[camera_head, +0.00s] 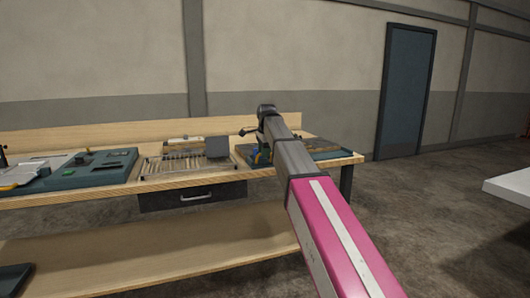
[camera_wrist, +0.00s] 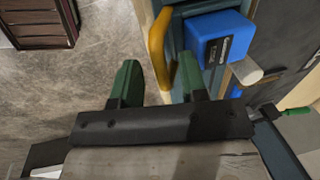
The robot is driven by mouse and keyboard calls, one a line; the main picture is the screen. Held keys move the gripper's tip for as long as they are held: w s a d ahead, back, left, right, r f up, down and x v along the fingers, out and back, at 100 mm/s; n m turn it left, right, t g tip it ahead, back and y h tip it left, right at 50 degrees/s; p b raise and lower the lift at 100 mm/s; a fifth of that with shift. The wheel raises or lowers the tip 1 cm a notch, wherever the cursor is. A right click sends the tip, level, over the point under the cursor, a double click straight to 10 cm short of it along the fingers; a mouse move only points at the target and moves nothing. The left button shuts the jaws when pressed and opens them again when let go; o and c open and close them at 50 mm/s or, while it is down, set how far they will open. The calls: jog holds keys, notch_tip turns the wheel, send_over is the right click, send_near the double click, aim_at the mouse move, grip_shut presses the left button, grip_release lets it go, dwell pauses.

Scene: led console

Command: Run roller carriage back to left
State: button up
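The blue block with a dark label (camera_wrist: 222,38), which looks like the roller carriage, sits on a teal base in the wrist view. A curved yellow handle (camera_wrist: 158,42) stands at its left side. My gripper (camera_wrist: 158,70) is open, its green fingers apart on either side of the handle's near end; I cannot tell whether they touch it. A pale cylinder (camera_wrist: 246,73) shows beside the block. In the head view, a small part of the blue block (camera_head: 253,154) shows at the right part of the bench; my arm hides the gripper and most of the carriage.
The wooden bench (camera_head: 215,176) also holds a slatted wooden tray (camera_head: 185,165) and a dark green console (camera_head: 95,170) to the left. A drawer (camera_head: 192,196) is below. In the wrist view, bare floor (camera_wrist: 95,50) and a dark brown box (camera_wrist: 38,22) lie left.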

notch_tip(320, 180, up, 11)
jog(key=s, duration=0.2)
jog(key=shift+d+f, duration=0.15)
jog(key=shift+d, duration=0.2)
dwell(0.4)
